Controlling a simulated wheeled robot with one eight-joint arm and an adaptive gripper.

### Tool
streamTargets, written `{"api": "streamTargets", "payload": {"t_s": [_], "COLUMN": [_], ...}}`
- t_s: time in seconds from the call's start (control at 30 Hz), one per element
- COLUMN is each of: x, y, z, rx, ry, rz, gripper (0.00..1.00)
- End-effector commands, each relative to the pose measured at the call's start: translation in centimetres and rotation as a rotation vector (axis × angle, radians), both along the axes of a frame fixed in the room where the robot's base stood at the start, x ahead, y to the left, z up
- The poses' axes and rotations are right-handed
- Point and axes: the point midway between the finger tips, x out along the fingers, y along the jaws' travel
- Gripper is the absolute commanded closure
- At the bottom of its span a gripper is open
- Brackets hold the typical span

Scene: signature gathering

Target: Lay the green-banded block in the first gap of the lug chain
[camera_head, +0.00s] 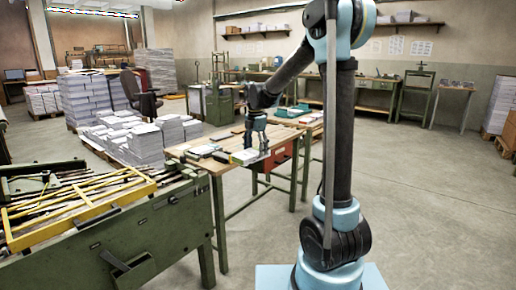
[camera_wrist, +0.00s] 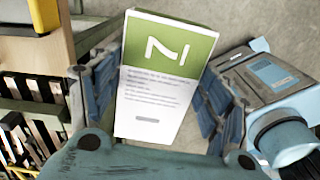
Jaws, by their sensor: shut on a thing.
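The green-banded block (camera_wrist: 160,85) is a white, page-like slab with a green band and a white mark at its top. It fills the space between the two blue-padded fingers of my gripper (camera_wrist: 158,92) in the wrist view. In the head view my gripper (camera_head: 256,145) points down over the near end of the wooden table, with the block (camera_head: 246,157) at its fingertips. I cannot tell there whether the block touches the table. The lug chain appears to be on the green machine (camera_head: 150,235) at left, among yellow rails (camera_head: 75,215); its gaps are not clear.
The wooden table (camera_head: 190,150) bears several flat stacks and dark items. A red bin (camera_head: 278,158) sits under its right side. Paper stacks (camera_head: 140,142) stand behind it at left. Dark slats (camera_wrist: 35,95) show at left in the wrist view. The floor at right is open.

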Motion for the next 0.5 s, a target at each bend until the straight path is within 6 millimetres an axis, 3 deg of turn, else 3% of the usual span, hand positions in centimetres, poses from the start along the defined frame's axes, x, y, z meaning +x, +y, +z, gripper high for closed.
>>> {"api": "streamTargets", "payload": {"t_s": [0.27, 0.5], "x": [2.0, 3.9], "y": [-2.8, -5.3], "z": [-2.9, -6.8], "rx": [0.001, 0.005], "ry": [-0.002, -0.003], "rz": [-0.266, -0.613], "gripper": [0.61, 0.61]}}
